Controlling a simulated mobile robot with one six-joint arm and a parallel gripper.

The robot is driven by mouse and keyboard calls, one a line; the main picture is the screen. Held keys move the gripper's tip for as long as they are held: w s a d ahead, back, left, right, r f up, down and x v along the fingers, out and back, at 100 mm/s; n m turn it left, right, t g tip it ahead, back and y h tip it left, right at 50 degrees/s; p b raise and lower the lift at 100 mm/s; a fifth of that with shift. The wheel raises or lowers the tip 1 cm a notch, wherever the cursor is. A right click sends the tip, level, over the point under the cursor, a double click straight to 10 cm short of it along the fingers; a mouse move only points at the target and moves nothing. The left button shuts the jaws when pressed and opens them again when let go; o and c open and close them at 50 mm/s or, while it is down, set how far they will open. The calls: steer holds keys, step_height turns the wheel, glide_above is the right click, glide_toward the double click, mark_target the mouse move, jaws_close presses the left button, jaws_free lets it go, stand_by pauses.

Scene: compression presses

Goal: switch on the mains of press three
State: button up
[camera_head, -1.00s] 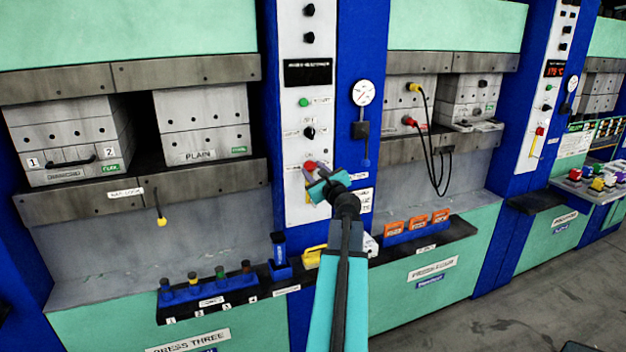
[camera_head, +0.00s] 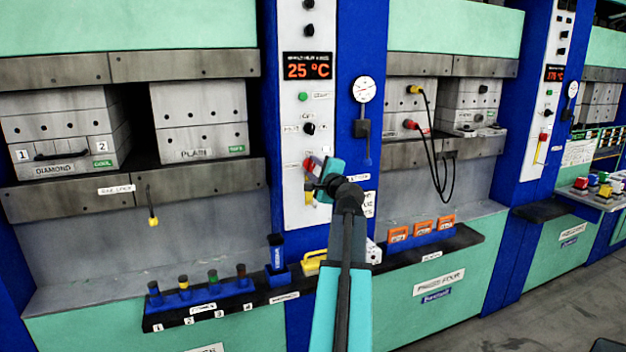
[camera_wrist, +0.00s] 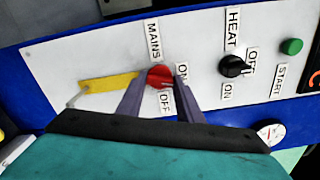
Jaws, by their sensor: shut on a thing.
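The red mains knob (camera_wrist: 158,76) sits on the white control panel between labels reading MAINS, ON and OFF. My gripper (camera_wrist: 154,92) is shut on this knob, one grey-purple finger on each side of it. In the head view my gripper (camera_head: 316,172) is at the lower part of the panel (camera_head: 294,215) on the blue column and partly covers the red knob (camera_head: 308,164). The temperature display (camera_head: 308,66) at the top of that panel is lit and reads 25 °C. The knob's exact pointing direction is hard to tell.
A yellow tag (camera_wrist: 108,84) hangs beside the knob. The black heat knob (camera_wrist: 232,66) and green start button (camera_wrist: 291,46) are on the same panel. A gauge (camera_head: 365,90) is to the right. A shelf with a blue rack (camera_head: 200,291) juts out below left.

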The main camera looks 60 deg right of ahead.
steer(key=shift+n+b, duration=1.7)
steer(key=shift+n, duration=0.1)
steer(key=shift+r, duration=0.1)
steer(key=o, duration=1.1)
steer(key=shift+w, duration=0.1)
steer(key=shift+s+a, duration=0.1)
steer(key=shift+s, duration=0.1)
steer(key=shift+v, duration=0.85)
steer(key=v, duration=1.1)
steer(key=shift+s+a+b, duration=0.25)
steer(key=shift+b, duration=0.15)
